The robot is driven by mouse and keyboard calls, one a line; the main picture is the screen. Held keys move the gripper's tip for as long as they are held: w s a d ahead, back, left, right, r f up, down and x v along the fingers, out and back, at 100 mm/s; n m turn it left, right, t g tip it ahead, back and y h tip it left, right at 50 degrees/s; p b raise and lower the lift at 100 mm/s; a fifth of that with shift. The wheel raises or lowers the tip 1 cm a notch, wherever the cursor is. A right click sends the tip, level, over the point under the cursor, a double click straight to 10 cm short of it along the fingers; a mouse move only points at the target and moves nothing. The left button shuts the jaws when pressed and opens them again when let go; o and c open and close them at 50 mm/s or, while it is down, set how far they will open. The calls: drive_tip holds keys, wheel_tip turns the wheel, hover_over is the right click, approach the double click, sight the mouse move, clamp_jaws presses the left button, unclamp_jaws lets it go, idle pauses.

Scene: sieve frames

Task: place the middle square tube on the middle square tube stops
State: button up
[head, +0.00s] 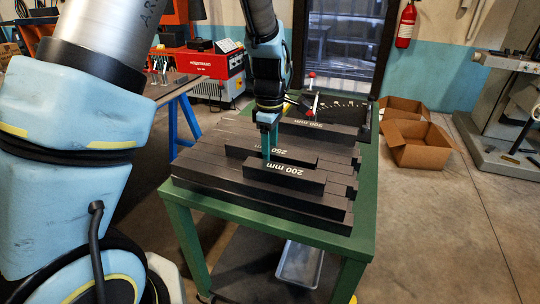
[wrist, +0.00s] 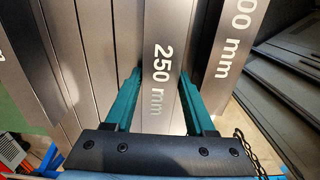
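The middle square tube, a black bar marked 250 mm (head: 300,158), lies between two other marked bars on the table in the head view. In the wrist view its label (wrist: 160,82) runs along the top face. My gripper (head: 267,152) points down at it, with its teal fingers on either side of the bar. In the wrist view my gripper (wrist: 161,78) has one finger close to each long side; whether they press on it I cannot tell. The middle stops cannot be made out clearly.
The 200 mm bar (head: 285,177) lies in front and the 300 mm bar (head: 312,128) behind. Long dark bars (head: 210,173) cover the green table (head: 235,217). A red-tipped handle (head: 311,75) stands at the back. Cardboard boxes (head: 420,145) lie on the floor at right.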

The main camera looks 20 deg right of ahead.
clamp_jaws()
drive_tip(key=shift+r, duration=0.1)
idle(1.0)
